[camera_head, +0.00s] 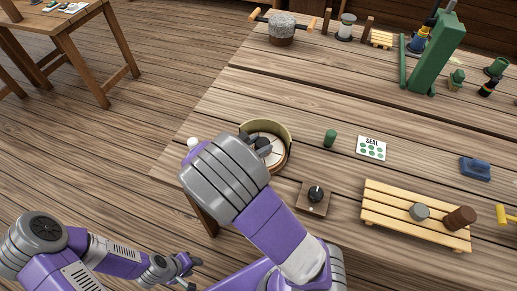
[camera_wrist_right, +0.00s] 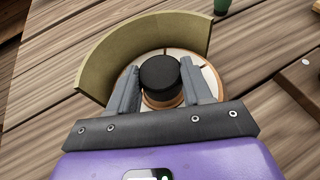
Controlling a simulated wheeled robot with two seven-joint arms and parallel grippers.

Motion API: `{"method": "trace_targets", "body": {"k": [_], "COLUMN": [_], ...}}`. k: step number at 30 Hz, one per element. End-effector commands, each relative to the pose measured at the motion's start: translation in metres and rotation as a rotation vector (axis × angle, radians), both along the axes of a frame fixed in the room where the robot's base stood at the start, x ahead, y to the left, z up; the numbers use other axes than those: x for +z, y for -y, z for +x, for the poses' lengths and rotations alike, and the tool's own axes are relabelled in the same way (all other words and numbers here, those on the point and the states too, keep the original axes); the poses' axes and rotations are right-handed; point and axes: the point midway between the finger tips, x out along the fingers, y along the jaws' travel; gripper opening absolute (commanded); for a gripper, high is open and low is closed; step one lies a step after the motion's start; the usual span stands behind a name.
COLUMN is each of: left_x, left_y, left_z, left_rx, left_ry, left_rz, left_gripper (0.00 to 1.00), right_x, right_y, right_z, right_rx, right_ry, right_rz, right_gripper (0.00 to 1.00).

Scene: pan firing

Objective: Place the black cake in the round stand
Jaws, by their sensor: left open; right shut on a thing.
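The black cake (camera_wrist_right: 160,73) is a short dark cylinder. In the right wrist view it sits between the two fingers of my right gripper (camera_wrist_right: 158,84), which is shut on it. The round stand (camera_wrist_right: 208,76) is a pale disc with a brown rim, backed by a curved olive wall (camera_wrist_right: 110,59). The cake is over the disc, above a small tan round piece; I cannot tell whether it touches it. In the head view the stand (camera_head: 278,156) is partly hidden by my right arm. My left gripper (camera_head: 190,270) is open and empty, low at the left, off the table.
Right of the stand are a small green cylinder (camera_head: 330,138), a SEAL card (camera_head: 371,148) and a knob box (camera_head: 313,197). A slatted wooden rack (camera_head: 385,208) holds a grey and a brown cylinder. A green press (camera_head: 438,55) stands at the back.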

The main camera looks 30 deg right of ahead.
Motion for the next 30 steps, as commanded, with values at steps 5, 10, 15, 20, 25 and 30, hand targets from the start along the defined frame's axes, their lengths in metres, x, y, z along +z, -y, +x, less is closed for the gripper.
{"method": "trace_targets", "body": {"k": [5,10,15,20,25,30], "left_x": [-0.006,-0.0055,-0.007,-0.0068,-0.0068,-0.0037], "left_y": [0.0,0.0,0.0,-0.0001,0.0,0.0], "left_z": [0.0001,0.0002,0.0002,0.0002,0.0001,0.0001], "left_rx": [0.0,0.0,0.0,0.0,0.0,0.0], "left_ry": [0.0,0.0,0.0,0.0,0.0,0.0], "left_rz": [0.0,0.0,0.0,0.0,0.0,0.0], "left_gripper": [0.43,0.43,0.43,0.43,0.43,0.43], "right_x": [-0.0121,-0.0116,-0.0152,-0.015,-0.0149,-0.009], "right_y": [0.0002,0.0001,0.0002,0.0004,0.0002,-0.0005], "right_z": [0.0001,0.0001,0.0002,-0.0002,0.0,0.0001], "right_rx": [0.0,0.0,0.0,-0.001,0.0,0.001], "right_ry": [0.0,0.0,0.0,-0.001,0.0,0.001], "right_rz": [0.0,0.0,0.0,0.001,0.001,0.001], "right_gripper": [0.19,0.19,0.56,0.75,0.75,0.75]}}
